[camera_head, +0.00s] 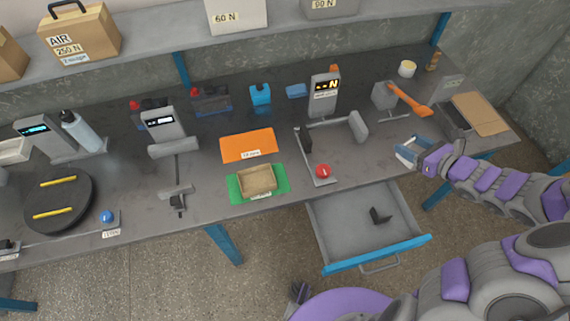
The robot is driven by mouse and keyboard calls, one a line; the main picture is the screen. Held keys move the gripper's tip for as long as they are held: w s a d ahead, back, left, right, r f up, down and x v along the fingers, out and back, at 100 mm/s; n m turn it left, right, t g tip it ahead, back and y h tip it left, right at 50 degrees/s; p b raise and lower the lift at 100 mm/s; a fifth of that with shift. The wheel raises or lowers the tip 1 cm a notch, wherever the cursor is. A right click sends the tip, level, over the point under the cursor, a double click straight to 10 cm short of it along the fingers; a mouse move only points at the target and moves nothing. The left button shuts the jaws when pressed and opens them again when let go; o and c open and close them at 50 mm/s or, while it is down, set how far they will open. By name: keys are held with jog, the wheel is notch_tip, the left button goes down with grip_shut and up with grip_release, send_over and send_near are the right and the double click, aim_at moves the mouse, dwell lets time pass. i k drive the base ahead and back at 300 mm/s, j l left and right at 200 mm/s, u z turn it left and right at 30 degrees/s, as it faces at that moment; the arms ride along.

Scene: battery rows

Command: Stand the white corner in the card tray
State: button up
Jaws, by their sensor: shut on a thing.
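The card tray (246,191) is a small brown open box on a green mat (235,190) near the table's front edge. It looks empty. My gripper (408,152) is over the right part of the table, well to the right of the card tray. It is shut on a small pale piece, which looks like the white corner (403,151). The blue-grey fingers hide part of it, so its exact shape and tilt cannot be told.
An open grey drawer (345,238) below the table holds a black corner piece (379,215). A stand with a red knob (322,171) stands between my gripper and the tray. An orange mat (249,146) lies behind the tray. A force gauge (324,96) stands behind.

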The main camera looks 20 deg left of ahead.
aim_at(258, 183)
jog(key=k+j, duration=0.1)
jog(key=j, duration=0.4)
jog(key=k+j, duration=0.1)
jog(key=j, duration=0.9)
jog(key=k+j, duration=0.15)
jog(key=j, duration=0.35)
jog(key=k+j, duration=0.1)
jog(key=j, duration=0.4)
jog(key=k+j, duration=0.1)
jog(key=j, duration=0.35)
